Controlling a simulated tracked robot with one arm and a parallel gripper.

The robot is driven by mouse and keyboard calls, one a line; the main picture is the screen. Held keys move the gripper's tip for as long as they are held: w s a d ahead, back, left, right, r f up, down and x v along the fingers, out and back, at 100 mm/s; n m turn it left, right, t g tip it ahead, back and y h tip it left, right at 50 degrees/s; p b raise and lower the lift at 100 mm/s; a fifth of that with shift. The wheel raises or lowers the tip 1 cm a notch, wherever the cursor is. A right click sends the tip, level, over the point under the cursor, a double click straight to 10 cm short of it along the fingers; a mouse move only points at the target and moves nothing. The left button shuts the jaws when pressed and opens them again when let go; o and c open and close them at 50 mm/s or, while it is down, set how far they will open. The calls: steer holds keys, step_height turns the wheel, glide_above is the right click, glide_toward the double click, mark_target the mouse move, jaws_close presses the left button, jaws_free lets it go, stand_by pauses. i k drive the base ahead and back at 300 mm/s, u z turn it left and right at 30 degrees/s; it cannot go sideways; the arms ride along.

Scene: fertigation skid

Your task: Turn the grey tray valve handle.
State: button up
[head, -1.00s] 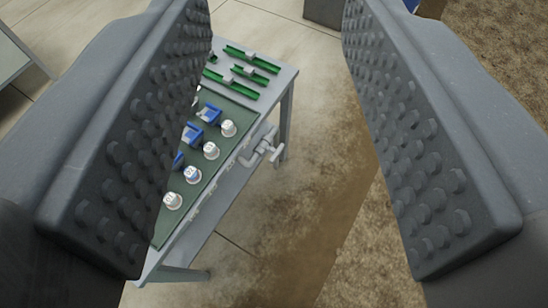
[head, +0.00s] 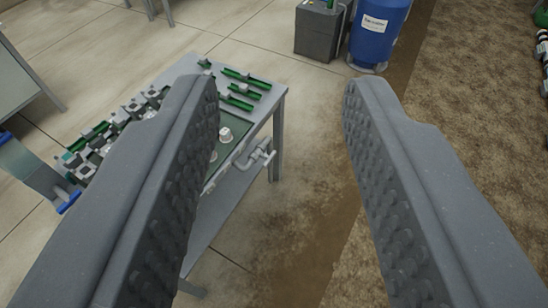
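The grey tray valve handle (head: 266,153) is a small T-shaped bar on a short pipe at the right side of the skid table (head: 268,100). It shows between my gripper's fingers, nearer the left one, and stands beyond them. My gripper (head: 280,90) is open wide and empty, with its two studded grey fingers far apart. The left finger hides much of the table's near part. The gripper is apart from the handle.
Green rails (head: 243,88) and white knobs (head: 226,134) are on the table top. A blue drum (head: 378,32) and a grey bin (head: 318,30) stand at the back. The floor right of the table is clear, with brown soil (head: 480,110) beyond.

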mark_target(269, 159)
steer(key=z, duration=0.25)
steer(key=i, duration=1.2)
steer(key=z, duration=0.05)
